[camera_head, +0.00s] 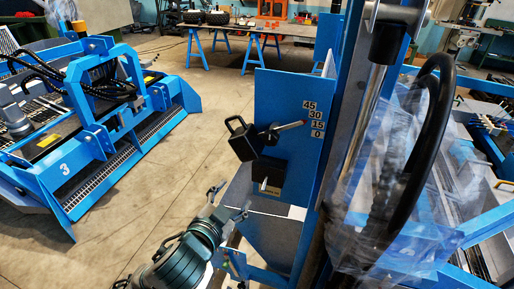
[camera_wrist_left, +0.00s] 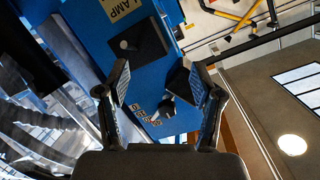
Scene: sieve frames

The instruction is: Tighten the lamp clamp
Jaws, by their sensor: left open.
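The lamp clamp is on a blue upright panel (camera_head: 265,92). It has a black handle (camera_head: 241,139) with a loop-shaped end, and a pointer with a reddish tip (camera_head: 291,126) reaching toward the number labels 45, 30, 15 and 0 (camera_head: 316,117). A black block (camera_head: 268,173) sits just below. My left gripper (camera_head: 233,197) is open and empty, below and left of the block, apart from the handle. In the left wrist view the open fingers (camera_wrist_left: 160,68) frame the panel, with the handle (camera_wrist_left: 178,80) partly behind one finger and the block (camera_wrist_left: 140,42) further up. My right gripper is not shown.
A column with a black hose (camera_head: 435,140) and clear plastic wrap stands to the right. A blue machine marked 3 (camera_head: 65,168) stands on the left. A workbench (camera_head: 250,28) is at the back. Concrete floor (camera_head: 190,150) is free between them.

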